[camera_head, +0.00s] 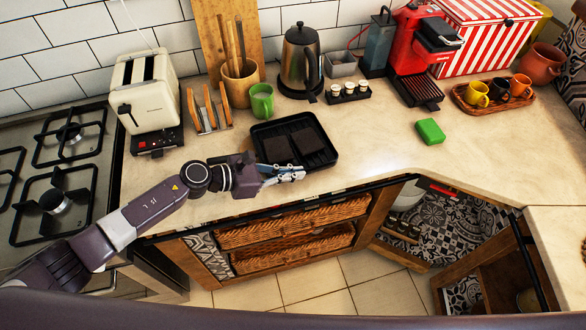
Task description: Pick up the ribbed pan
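The ribbed pan (322,159) is a black, rectangular, shallow pan lying flat on the counter near its front edge. Two dark flat slabs (291,147) show inside it. My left gripper (296,173) reaches in from the left and is at the pan's front left side, close to its near rim. The fingers point right, along the counter's front edge. I cannot tell whether they touch the rim or how far apart they are. My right gripper is out of view.
A green mug (262,102), a kettle (301,62) and a small rack with cups (348,92) stand behind the pan. A toast rack (208,110) and toaster (147,92) are at left. A green block (430,131) lies right, with clear counter between.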

